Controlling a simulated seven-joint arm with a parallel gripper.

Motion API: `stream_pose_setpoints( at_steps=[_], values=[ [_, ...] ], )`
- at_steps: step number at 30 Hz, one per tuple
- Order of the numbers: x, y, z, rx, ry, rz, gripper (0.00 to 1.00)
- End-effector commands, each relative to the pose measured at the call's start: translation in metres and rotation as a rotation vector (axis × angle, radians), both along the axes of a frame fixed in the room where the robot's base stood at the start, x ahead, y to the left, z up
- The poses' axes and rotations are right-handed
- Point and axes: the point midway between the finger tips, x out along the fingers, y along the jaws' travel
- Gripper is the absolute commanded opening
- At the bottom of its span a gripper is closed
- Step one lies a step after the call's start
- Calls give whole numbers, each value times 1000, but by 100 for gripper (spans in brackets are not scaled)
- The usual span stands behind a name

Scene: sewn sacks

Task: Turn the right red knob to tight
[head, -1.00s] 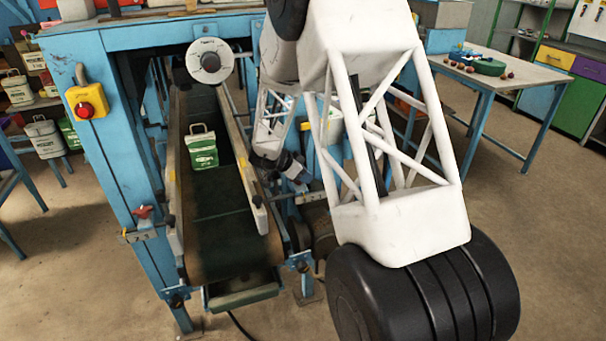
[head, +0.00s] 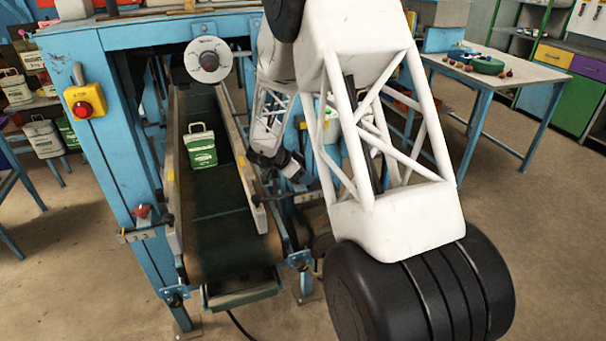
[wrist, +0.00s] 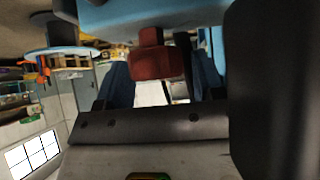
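A red knob (wrist: 155,62) shows in the wrist view, hanging under a blue beam (wrist: 150,14). My gripper (wrist: 162,85) is open, with one dark finger on each side of the knob and a visible gap to each. I cannot tell how deep the knob sits between the fingers. In the head view my gripper (head: 294,172) is small and dark at the right side of the conveyor, and the right knob cannot be made out there. The left red knob (head: 143,211) sits on a scale plate on the left blue leg.
A green and white sack (head: 201,150) stands on the conveyor belt (head: 215,205). A white dial (head: 207,60) is above the belt. A yellow box with a red button (head: 84,103) is on the left post. A table (head: 500,75) stands at the right.

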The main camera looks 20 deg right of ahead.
Motion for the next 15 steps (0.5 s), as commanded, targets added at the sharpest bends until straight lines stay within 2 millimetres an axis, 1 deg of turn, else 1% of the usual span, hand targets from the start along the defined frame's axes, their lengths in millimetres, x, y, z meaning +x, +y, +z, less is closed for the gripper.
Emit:
stream_pose_setpoints(
  at_steps=[8,15],
  values=[
    [0,2,2,0,-1,1,62],
    [1,15,15,0,-2,1,62]
  ],
)
